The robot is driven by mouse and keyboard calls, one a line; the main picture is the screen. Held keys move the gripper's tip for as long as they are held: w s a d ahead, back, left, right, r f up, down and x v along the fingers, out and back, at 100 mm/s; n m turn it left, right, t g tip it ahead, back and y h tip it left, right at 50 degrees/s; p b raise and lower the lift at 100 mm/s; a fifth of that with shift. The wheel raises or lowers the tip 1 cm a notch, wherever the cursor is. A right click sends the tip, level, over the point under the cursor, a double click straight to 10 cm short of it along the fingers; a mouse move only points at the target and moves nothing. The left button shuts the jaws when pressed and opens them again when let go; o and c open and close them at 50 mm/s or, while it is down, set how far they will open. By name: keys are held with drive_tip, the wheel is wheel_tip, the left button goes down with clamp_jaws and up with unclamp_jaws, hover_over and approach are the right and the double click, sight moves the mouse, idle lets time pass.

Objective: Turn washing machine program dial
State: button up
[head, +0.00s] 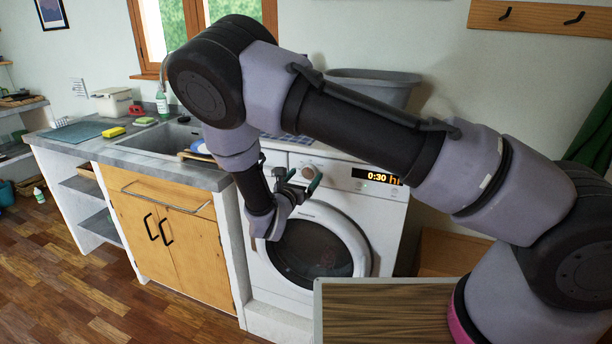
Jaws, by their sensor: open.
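The white washing machine (385,215) stands right of the sink cabinet, its round dark door (318,250) closed. Its display (378,177) is lit and reads 0:30. The round program dial (308,173) shows on the front panel, left of the display. My gripper (300,182) is at the panel by the dial, with its jaws open. One dark finger shows on each side of the dial. I cannot tell whether the fingers touch it. My arm crosses in front of the machine's top and hides part of the panel.
A grey tub (372,86) sits on the machine. At left, the counter has a sink (160,138), a yellow sponge (113,132) and a soap bottle (162,102). A wooden-topped surface (385,312) is in front at lower right.

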drive_tip(key=shift+x, duration=0.75)
drive_tip(key=c, duration=1.4)
drive_tip(key=shift+o, duration=0.2)
